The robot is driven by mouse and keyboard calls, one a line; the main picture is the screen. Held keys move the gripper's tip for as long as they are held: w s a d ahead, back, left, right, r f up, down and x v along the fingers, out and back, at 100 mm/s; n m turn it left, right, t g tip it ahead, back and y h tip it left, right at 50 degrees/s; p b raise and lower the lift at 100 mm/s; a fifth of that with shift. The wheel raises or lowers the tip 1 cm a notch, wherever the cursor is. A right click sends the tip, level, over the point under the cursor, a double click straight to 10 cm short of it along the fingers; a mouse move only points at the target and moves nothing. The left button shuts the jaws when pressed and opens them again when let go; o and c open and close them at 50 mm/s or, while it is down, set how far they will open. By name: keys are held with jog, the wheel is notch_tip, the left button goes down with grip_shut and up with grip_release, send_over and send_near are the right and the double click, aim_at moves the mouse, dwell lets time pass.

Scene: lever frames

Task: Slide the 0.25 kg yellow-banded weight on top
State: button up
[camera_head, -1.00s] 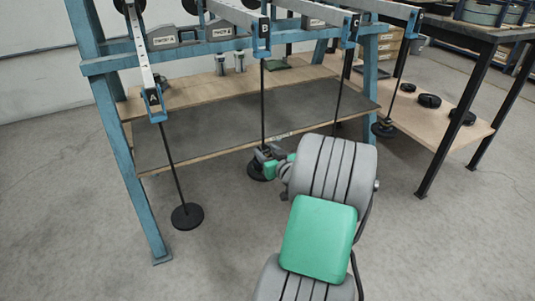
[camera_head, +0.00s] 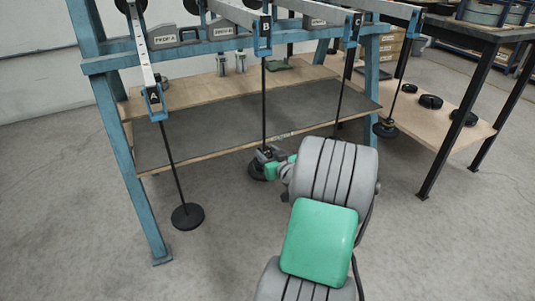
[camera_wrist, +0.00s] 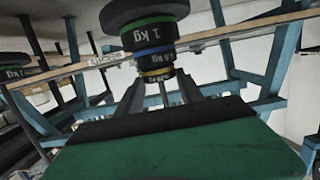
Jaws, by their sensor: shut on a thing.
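In the wrist view the yellow-banded weight (camera_wrist: 157,75) sits between the fingers of my gripper (camera_wrist: 160,90), which is shut on it. Beside it in line are a blue-banded weight (camera_wrist: 154,52) and a larger green-banded 1 kg weight (camera_wrist: 143,28). They look stacked close together; I cannot tell whether the yellow-banded one touches the blue. In the head view my gripper (camera_head: 268,158) is at the foot of the rod (camera_head: 264,105) hanging from lever B (camera_head: 265,27). A black disc (camera_head: 257,173) shows just below it. My arm hides part of this area.
Lever A's hanger (camera_head: 187,215) hangs at left with a bare black disc. Another loaded hanger (camera_head: 384,128) is at right. The frame's shelf (camera_head: 230,115) lies behind my gripper. Loose black weights (camera_head: 430,101) lie on the right-hand bench's lower shelf.

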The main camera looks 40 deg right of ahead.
jog(key=o, duration=1.4)
jog(key=shift+o, duration=0.2)
jog(key=shift+f, duration=0.1)
jog(key=v, duration=0.7)
jog(key=shift+b, duration=0.4)
